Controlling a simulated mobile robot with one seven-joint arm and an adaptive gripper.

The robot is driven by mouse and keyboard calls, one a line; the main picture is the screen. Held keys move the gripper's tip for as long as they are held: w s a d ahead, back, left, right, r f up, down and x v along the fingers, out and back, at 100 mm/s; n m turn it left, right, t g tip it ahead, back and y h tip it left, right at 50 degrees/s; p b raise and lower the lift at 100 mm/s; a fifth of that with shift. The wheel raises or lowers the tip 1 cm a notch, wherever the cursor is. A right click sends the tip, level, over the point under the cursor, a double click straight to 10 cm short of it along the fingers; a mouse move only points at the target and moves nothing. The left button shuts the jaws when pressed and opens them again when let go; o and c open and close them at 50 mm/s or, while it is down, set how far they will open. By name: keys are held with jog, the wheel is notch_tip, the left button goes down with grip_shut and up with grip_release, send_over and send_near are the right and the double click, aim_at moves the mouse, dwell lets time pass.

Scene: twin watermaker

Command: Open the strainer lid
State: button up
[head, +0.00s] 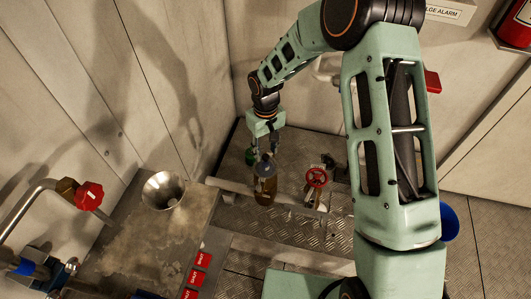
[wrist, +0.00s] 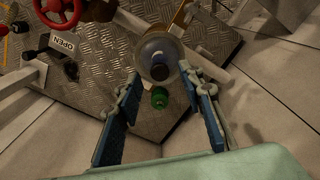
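The strainer (head: 265,187) is an amber, see-through upright cylinder with a greyish round lid on top, below my gripper in the head view. In the wrist view the lid (wrist: 147,46) is a pale, translucent disc with a dark knob (wrist: 160,70) at its middle. The lid appears seated on the strainer. My gripper (head: 265,148) points down above the strainer. In the wrist view my gripper (wrist: 168,98) has its two blue-padded fingers wide apart with nothing held between them. The lid lies just beyond the fingertips. Any contact cannot be told.
A green knob (wrist: 160,97) sits between the fingers in the wrist view, beside the lid. A red handwheel (head: 316,177) stands right of the strainer, near an OPEN label (wrist: 62,43). Pipes cross the chequered metal floor. A metal funnel (head: 163,190) is at left, and walls stand close behind.

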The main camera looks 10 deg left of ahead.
jog(key=shift+f, duration=0.95)
jog(key=shift+c, duration=0.4)
grip_shut()
